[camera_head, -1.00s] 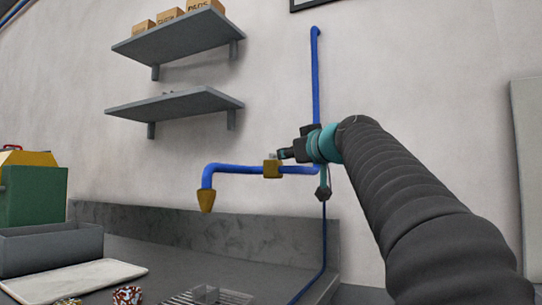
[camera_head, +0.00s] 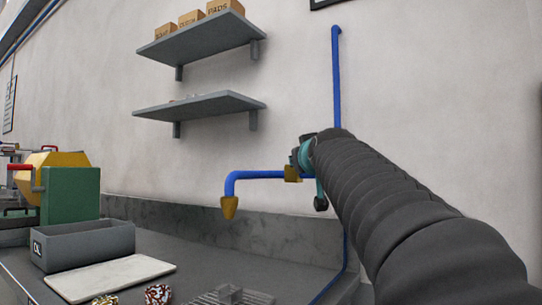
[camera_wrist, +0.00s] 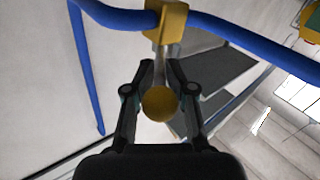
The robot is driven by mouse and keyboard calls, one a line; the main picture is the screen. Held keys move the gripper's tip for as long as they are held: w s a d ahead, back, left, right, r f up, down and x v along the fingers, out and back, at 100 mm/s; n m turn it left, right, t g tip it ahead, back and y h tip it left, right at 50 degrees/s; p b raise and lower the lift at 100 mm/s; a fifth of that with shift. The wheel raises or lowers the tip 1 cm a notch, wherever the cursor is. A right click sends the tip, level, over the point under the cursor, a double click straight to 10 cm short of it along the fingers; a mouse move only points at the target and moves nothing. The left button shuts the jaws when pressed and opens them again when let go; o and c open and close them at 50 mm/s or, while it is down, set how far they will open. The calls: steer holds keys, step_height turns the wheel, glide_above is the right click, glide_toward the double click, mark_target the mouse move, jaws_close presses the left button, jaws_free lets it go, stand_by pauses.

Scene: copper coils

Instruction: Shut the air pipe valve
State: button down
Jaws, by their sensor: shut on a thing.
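The air pipe is blue (camera_head: 258,174). Its brass valve body (camera_head: 291,173) is partly covered by my wrist in the head view. In the wrist view, the yellow valve body (camera_wrist: 168,20) sits on the blue pipe at the top. A stem leads from it down between my fingers to a round brass knob (camera_wrist: 160,104). My gripper (camera_wrist: 162,76) is shut on this valve handle, with one black finger on each side. In the head view my fingers are hidden or foreshortened behind the wrist.
A brass nozzle (camera_head: 229,207) ends the pipe above the grey counter. Two grey wall shelves (camera_head: 200,105) hang to the left. A grey bin (camera_head: 85,245), a white slab (camera_head: 112,277) and a green and yellow machine (camera_head: 70,195) stand at the left.

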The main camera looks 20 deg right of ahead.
steer(key=shift+f, duration=0.2)
stand_by(0.4)
steer(key=c, duration=1.2)
jaws_free()
steer(key=shift+r, duration=0.1)
steer(key=shift+s, duration=0.1)
steer(key=v, duration=1.2)
steer(key=shift+a+r, duration=0.1)
